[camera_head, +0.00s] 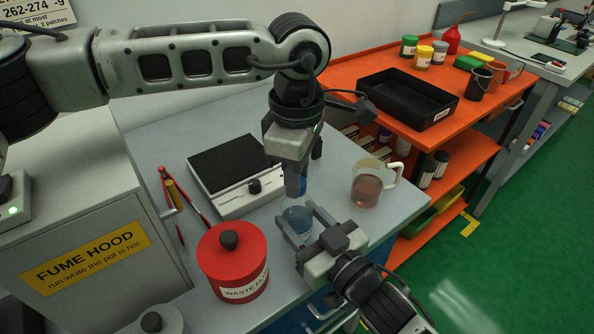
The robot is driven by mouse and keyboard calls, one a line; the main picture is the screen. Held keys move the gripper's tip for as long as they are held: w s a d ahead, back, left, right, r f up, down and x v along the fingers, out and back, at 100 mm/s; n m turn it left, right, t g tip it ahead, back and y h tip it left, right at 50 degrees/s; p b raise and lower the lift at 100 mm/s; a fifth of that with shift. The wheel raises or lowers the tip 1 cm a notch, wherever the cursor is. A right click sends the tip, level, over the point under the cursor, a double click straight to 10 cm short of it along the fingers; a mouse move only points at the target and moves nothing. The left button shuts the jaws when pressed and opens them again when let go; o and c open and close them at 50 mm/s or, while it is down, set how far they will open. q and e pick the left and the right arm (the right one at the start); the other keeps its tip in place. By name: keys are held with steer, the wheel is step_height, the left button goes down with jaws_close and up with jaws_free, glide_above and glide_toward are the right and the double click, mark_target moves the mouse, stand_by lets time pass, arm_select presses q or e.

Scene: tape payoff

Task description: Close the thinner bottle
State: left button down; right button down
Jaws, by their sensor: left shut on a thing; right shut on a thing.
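The thinner bottle (297,222) is a clear vessel with bluish contents, standing on the grey bench at the centre. My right gripper (298,226) comes in from the lower right, shut around it, one finger on each side. My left gripper (302,184) points down from above, shut on a small blue cap (303,187), mostly hidden by the fingers. The cap is above and slightly right of the bottle's top in the picture; whether they touch, I cannot tell.
A red waste pot (233,264) stands close to the left, and a glass jug (367,187) of brown liquid to the right. A hot plate or scale (237,177) is behind left. An orange bench (340,72) with a black tray (408,97) lies beyond.

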arm_select(q)
steer(key=c, duration=1.1)
jaws_free()
step_height(320, 180, up, 12)
arm_select(e)
steer(key=c, duration=0.6)
jaws_free()
arm_select(q)
steer(key=shift+f+b, duration=0.85)
arm_select(e)
steer(key=v, duration=1.6)
